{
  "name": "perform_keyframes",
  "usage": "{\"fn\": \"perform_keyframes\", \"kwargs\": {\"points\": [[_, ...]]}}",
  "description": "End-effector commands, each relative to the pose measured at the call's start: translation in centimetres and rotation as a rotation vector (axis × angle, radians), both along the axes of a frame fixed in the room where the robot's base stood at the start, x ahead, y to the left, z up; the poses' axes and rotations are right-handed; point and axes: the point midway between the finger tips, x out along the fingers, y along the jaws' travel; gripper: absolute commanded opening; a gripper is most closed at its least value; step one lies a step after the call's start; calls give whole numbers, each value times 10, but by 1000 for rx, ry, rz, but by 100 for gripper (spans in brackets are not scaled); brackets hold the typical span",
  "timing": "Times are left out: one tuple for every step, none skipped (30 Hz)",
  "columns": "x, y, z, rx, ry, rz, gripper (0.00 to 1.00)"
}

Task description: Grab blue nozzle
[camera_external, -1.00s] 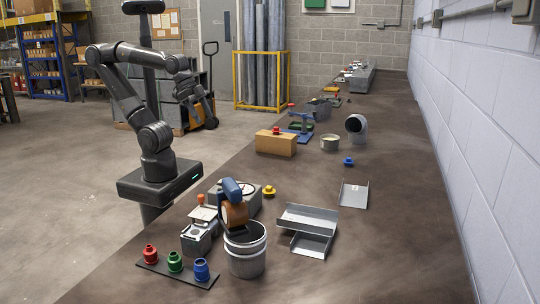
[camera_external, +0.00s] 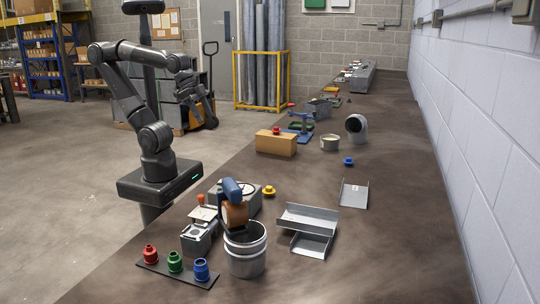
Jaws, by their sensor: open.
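A blue nozzle (camera_external: 201,270) stands upright at the right end of a dark strip (camera_external: 178,274) at the near left of the table. Beside it on the strip are a green nozzle (camera_external: 175,262) and a red nozzle (camera_external: 150,254). A second small blue nozzle-like piece (camera_external: 348,161) sits alone farther back on the table. My gripper (camera_external: 210,122) hangs open and empty in the air at the table's left side, far from both blue pieces. Its fingers are small and dark in this view.
Bent sheet metal (camera_external: 308,222), a yellow piece (camera_external: 269,191), a cardboard-coloured box (camera_external: 276,143) and a duct elbow (camera_external: 356,128) are on the table. The table's right side is mostly clear.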

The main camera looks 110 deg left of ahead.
Motion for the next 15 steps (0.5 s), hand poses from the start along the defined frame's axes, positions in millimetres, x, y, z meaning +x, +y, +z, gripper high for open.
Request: {"fn": "perform_keyframes", "kwargs": {"points": [[8,-4,2,-4,8,-10,57],[14,-7,4,-7,12,-14,57],[23,-13,6,-12,17,-20,57],[31,-17,9,-16,21,-25,57],[39,-22,10,-21,26,-29,57],[51,-29,13,-27,32,-35,57],[60,-35,14,-30,36,-40,57],[68,-41,15,-32,42,-44,57],[79,-50,16,-36,47,-49,57],[87,-57,16,-38,52,-54,57],[96,-65,16,-41,57,-57,57],[107,-75,16,-44,62,-62,57],[115,-83,16,-46,65,-65,57],[123,-91,15,-46,70,-70,57],[133,-103,13,-47,75,-76,57]]}}
